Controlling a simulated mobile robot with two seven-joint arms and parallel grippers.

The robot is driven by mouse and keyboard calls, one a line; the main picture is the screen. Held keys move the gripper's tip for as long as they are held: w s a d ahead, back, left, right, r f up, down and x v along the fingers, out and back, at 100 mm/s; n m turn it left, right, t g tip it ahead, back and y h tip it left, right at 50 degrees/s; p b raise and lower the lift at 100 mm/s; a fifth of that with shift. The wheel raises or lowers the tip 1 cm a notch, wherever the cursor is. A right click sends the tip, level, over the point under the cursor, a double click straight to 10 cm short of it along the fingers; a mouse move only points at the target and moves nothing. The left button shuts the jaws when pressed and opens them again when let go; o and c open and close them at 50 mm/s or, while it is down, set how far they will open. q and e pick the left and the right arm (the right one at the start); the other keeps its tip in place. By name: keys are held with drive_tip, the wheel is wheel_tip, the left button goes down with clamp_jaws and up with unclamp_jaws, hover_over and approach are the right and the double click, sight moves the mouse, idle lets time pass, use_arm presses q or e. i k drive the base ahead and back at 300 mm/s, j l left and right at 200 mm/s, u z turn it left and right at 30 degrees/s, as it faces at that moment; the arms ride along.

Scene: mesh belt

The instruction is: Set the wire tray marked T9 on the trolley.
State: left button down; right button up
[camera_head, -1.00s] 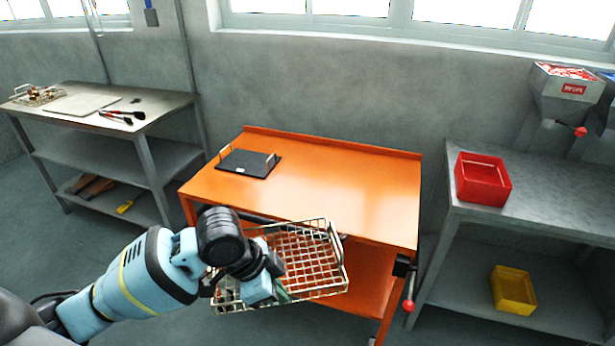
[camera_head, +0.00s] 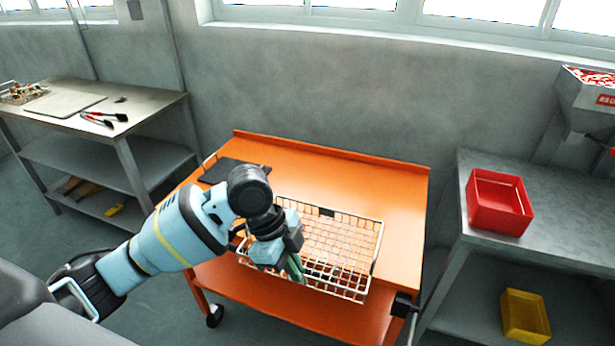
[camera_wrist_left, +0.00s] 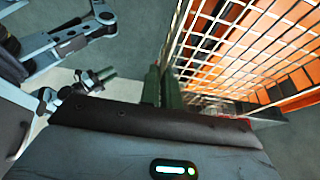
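The wire tray (camera_head: 345,243) is a shallow mesh basket, looking roughly level over the front part of the orange trolley (camera_head: 385,185). Whether its base touches the trolley top I cannot tell. A small dark plate sits on its far rim; no marking is readable. My left gripper (camera_head: 294,264) is shut on the tray's near left side, its green fingers at the wire. In the left wrist view the fingers (camera_wrist_left: 160,88) stand against the mesh (camera_wrist_left: 215,50), with orange behind it.
A black plate with handles (camera_head: 225,170) lies at the trolley top's back left. A bench with tools (camera_head: 150,105) stands left. A grey bench right holds a red bin (camera_head: 498,203), with a yellow bin (camera_head: 525,315) below. The trolley's back right is clear.

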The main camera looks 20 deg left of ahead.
sight(340, 201)
drive_tip(key=i, duration=0.95)
